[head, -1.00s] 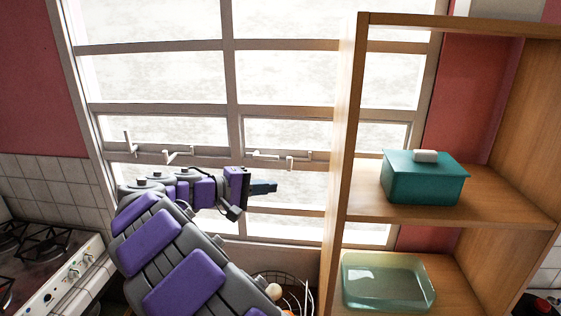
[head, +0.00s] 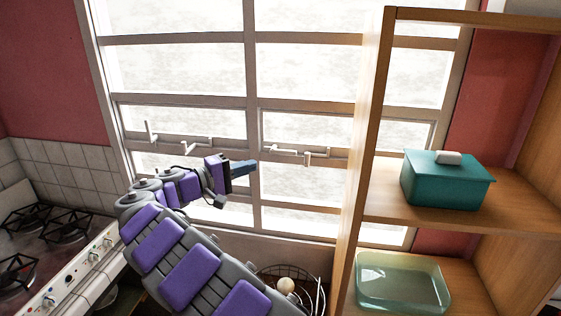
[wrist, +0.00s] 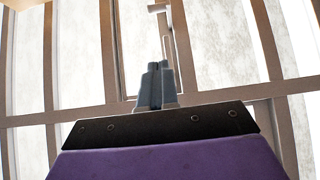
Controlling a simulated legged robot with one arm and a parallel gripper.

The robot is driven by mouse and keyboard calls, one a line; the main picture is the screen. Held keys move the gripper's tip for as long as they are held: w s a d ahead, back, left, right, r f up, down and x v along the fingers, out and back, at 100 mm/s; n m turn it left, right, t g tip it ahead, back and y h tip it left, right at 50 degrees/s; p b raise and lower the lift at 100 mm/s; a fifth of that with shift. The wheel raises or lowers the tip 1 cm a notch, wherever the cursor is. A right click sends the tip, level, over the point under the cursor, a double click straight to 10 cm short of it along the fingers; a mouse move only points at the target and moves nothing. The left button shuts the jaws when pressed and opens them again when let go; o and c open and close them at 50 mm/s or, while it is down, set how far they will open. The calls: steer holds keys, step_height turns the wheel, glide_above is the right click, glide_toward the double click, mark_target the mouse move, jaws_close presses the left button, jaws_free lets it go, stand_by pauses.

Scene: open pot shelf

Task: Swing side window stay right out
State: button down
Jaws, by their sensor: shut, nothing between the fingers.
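Two pale window stays are on the horizontal frame bar in the head view. The left stay (head: 186,147) has an upright handle at its left end, and the right stay (head: 290,154) lies along the bar right of the middle mullion. I cannot tell which is the side window's. My gripper (head: 245,167) is shut and empty, its blue-grey fingers pointing right, just below and left of the right stay and apart from it in the picture. In the wrist view, my closed fingers (wrist: 155,72) point up toward a pale stay piece (wrist: 158,8). Their depth gap is unclear.
A wooden shelf (head: 367,130) stands right of the stays, holding a teal lidded box (head: 445,185) and a glass dish (head: 403,285). A wire basket (head: 315,290) is below. A stove (head: 75,268) is at lower left.

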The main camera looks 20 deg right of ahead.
steer(key=d+b, duration=0.1)
steer(key=d, duration=1.2)
steer(key=shift+s+b, duration=0.15)
steer(key=shift+b, duration=0.15)
steer(key=shift+d, duration=0.15)
steer(key=shift+s+d+f+n+t+b, duration=0.15)
steer(key=shift+s+n+t+b, duration=0.15)
steer(key=shift+t+b, duration=0.25)
steer(key=shift+s+d+r+n+t+b, duration=0.1)
steer(key=shift+s+n+t+b, duration=0.1)
steer(key=shift+n+t+b, duration=0.3)
